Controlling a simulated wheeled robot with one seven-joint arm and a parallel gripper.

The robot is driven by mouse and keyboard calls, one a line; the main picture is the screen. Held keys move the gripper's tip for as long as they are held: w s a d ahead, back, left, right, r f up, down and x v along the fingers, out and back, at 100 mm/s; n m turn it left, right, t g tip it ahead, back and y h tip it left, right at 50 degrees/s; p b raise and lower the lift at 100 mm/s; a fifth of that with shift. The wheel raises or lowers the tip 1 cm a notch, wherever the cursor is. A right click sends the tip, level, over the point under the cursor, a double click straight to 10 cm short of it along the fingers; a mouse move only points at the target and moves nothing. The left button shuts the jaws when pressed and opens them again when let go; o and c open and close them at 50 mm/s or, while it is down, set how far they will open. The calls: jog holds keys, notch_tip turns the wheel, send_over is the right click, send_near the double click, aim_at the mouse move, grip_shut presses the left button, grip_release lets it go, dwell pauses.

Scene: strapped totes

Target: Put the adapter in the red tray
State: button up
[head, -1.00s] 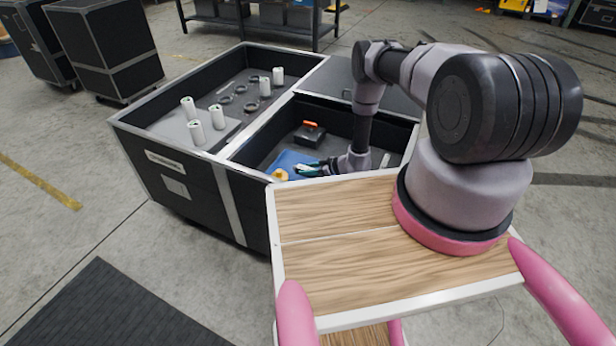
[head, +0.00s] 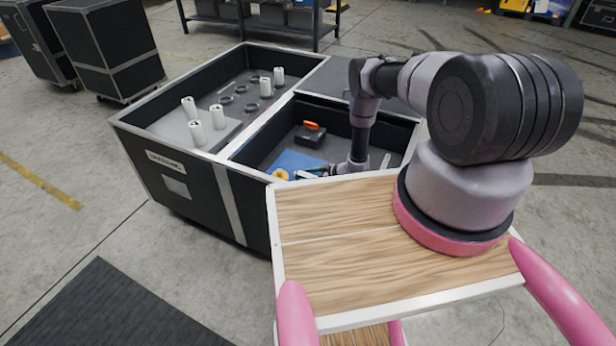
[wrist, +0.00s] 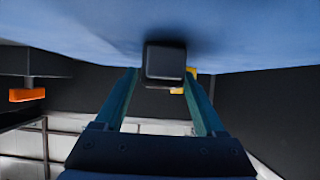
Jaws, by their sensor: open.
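A small dark grey block, which looks like the adapter (wrist: 164,62), is at the blue surface in the wrist view. My gripper (wrist: 160,76) is open, with its teal fingers on either side of the block; I cannot tell whether they touch it. In the head view my gripper (head: 308,172) is low inside the front compartment of the large black case, over the blue sheet (head: 293,161). I cannot make out the adapter there. I see no red tray in either view.
A yellow ring (head: 280,174) lies close to my gripper. A black box with an orange part (head: 311,133) stands further back. The case walls (head: 250,151) enclose the compartment. The neighbouring compartment holds several white cylinders and dark rings.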

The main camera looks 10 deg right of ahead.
jog(key=v, duration=0.7)
jog(key=shift+s+d+r, duration=0.15)
jog(key=shift+r, duration=0.1)
